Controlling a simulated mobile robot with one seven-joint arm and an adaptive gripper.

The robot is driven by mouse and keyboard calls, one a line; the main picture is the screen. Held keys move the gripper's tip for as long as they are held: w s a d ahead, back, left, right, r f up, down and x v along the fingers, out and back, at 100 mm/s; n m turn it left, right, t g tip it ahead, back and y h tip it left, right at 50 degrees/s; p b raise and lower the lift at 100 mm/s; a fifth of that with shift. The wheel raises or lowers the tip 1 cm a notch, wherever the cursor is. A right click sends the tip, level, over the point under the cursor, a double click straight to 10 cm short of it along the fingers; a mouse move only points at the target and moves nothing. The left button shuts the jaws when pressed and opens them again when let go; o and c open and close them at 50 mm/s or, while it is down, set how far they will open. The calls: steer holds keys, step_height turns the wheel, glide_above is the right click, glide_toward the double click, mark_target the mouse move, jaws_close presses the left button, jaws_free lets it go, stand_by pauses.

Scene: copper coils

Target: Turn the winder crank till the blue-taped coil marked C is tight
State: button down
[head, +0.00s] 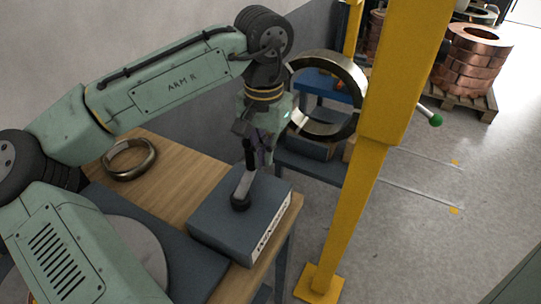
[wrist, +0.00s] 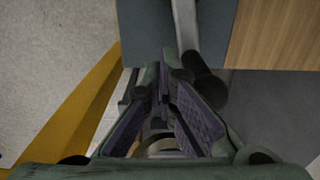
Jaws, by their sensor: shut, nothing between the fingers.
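The winder is a blue-grey box (head: 225,218) on the wooden table. Its crank is a pale metal arm (head: 243,186) rising from a dark hub on the box top to a black handle (head: 250,152). The wrist view shows the crank arm (wrist: 185,25) and the black handle (wrist: 206,82) just right of my fingertips. My gripper (head: 265,158) is shut and empty beside the handle, not around it; whether they touch I cannot tell. I see no blue tape or letter C on any coil.
A brass-coloured ring (head: 130,172) lies on the wooden table (head: 185,165). A larger metal ring (head: 345,72) stands behind my gripper, partly hidden by a yellow post (head: 360,190). A green-knobbed lever (head: 435,119) sticks out there. Copper coils (head: 470,62) rest on a pallet.

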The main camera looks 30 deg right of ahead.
mark_target(251, 148)
steer(key=shift+w, duration=0.1)
steer(key=shift+w+a+r+p, duration=0.1)
steer(key=shift+w+a+p, duration=0.1)
steer(key=shift+w+a, duration=0.3)
steer(key=shift+w+a+r+p, duration=0.1)
steer(key=shift+w+a+p, duration=0.15)
steer(key=shift+w, duration=0.45)
steer(key=shift+w+a+f, duration=0.1)
steer(key=shift+w, duration=0.05)
steer(key=shift+f, duration=0.1)
steer(key=shift+w+a, duration=0.8)
steer(key=shift+a, duration=0.3)
steer(key=shift+a+p, duration=0.1)
steer(key=shift+p, duration=0.2)
